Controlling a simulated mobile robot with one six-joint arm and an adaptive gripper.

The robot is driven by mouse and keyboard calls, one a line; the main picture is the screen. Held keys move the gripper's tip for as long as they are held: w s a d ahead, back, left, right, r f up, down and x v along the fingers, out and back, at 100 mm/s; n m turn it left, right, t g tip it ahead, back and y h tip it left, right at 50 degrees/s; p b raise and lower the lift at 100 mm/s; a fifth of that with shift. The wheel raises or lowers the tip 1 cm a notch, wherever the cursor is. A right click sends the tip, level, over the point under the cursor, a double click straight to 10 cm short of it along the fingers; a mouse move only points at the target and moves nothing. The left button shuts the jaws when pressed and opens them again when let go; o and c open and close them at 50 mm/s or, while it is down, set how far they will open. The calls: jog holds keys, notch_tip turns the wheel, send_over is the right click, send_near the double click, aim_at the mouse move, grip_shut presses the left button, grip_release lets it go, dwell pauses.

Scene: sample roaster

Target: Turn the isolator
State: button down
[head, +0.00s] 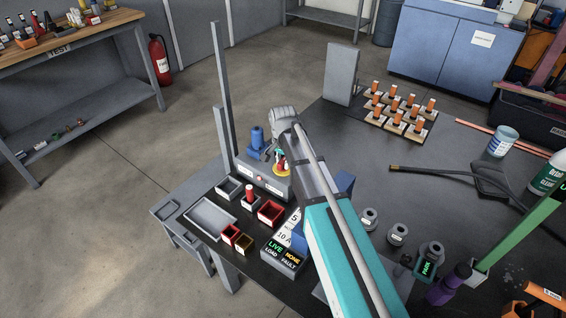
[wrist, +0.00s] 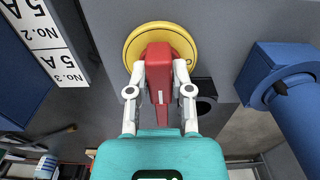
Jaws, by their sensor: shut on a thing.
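The isolator is a red handle (wrist: 159,58) on a round yellow plate (wrist: 134,48), fixed to a grey panel. In the wrist view the handle stands upright in the picture, its narrow end pointing down. My gripper (wrist: 160,78) has its two pale fingers closed on both sides of the red handle. In the head view the isolator (head: 281,164) is a small red and yellow spot on the grey box (head: 262,177), below my wrist. My arm hides part of the box there, and the fingers are too small to make out well.
A blue cylinder (wrist: 303,103) stands out right of the isolator in the wrist view. A white label marked 5A (wrist: 44,38) is at the left. In the head view, red bins (head: 270,212), a grey tray (head: 210,218) and a display (head: 284,255) lie in front of the box.

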dwell(0.3)
jog(key=c, duration=0.5)
grip_release()
